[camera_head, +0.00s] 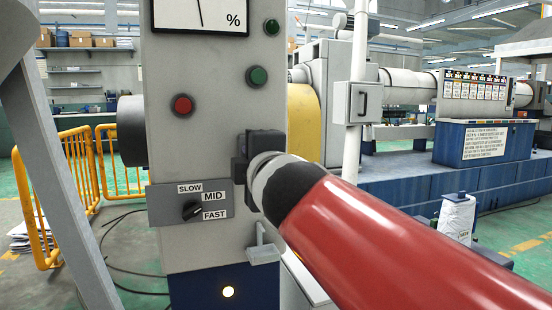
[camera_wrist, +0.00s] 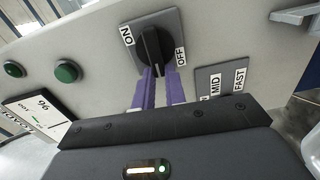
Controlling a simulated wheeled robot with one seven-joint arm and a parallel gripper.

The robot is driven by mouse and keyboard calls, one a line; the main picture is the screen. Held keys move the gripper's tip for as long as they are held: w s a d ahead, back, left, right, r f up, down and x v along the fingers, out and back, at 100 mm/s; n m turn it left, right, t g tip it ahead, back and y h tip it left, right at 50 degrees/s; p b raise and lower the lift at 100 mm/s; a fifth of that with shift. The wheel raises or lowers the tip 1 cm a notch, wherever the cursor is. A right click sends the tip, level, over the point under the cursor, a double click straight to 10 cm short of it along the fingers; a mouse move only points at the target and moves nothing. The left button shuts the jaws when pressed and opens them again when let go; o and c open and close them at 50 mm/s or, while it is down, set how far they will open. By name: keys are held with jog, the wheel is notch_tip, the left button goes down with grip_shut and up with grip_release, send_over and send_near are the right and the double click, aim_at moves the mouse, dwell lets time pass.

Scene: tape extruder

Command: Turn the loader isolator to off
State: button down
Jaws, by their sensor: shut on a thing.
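The loader isolator is a black rotary knob (camera_wrist: 152,45) on a grey plate (camera_wrist: 174,22) marked ON at the left and OFF at the right in the wrist view. The knob's grip stands roughly upright in that picture, between the two labels; its exact setting is hard to tell. My gripper (camera_wrist: 160,74) has its purple fingers closed on the lower end of the knob. In the head view my red arm comes in from the lower right, and the gripper's dark body hides the isolator on the grey column's right side.
The grey column (camera_head: 205,120) carries a red button (camera_head: 182,105), green buttons (camera_head: 257,76) and a SLOW/MID/FAST selector (camera_head: 191,210) left of my gripper. A small grey bracket (camera_head: 263,252) sticks out just below. Yellow railings (camera_head: 70,175) stand at the left.

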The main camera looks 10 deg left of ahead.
jog(key=shift+f+n, duration=0.1)
jog(key=shift+n, duration=0.3)
jog(key=c, duration=1.4)
grip_release()
jog(key=shift+c, duration=0.2)
jog(key=p+v, duration=0.1)
jog(key=v, duration=0.6)
jog(key=shift+s+p, duration=0.4)
jog(key=shift+d, duration=0.15)
